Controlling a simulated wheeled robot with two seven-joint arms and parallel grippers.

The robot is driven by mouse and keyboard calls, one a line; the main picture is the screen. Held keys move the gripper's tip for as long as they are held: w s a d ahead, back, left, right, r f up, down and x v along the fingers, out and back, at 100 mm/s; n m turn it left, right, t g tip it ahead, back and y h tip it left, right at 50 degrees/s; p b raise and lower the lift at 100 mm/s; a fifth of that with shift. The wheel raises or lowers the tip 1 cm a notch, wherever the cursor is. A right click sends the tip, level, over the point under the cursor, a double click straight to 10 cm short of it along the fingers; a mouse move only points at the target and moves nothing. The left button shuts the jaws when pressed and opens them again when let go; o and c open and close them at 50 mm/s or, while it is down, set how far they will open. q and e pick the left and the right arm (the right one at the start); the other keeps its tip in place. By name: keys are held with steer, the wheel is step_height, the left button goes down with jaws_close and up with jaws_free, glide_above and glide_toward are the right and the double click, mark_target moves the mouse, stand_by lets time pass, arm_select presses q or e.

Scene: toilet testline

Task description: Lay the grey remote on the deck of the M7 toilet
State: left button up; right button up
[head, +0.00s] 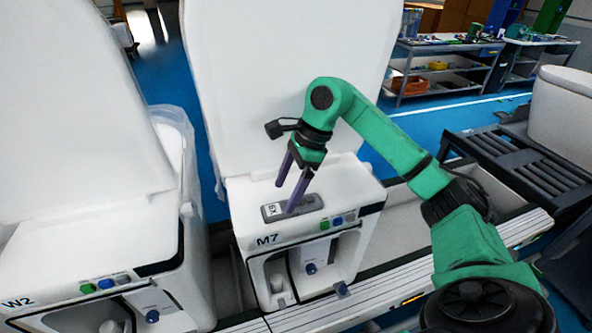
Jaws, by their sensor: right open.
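The grey remote (309,204) lies flat on the white deck of the M7 toilet (349,182), just above the "M7" label and close to the front edge. My right gripper (286,198) is open, with its two purple fingers pointing down at the remote. One fingertip overlaps the remote in the picture and the other is behind it. I cannot tell whether the fingers touch it. My left gripper is out of view.
The raised white lid (290,70) stands behind the deck. The W2 toilet (60,245) is at the left. A rail (385,290) runs along the front. Dark rollers (530,165) lie at the right, and shelves with bins (445,68) stand at the back.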

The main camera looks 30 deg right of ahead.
steer(key=v, duration=0.7)
steer(key=shift+r, duration=0.4)
steer(key=shift+d, duration=0.15)
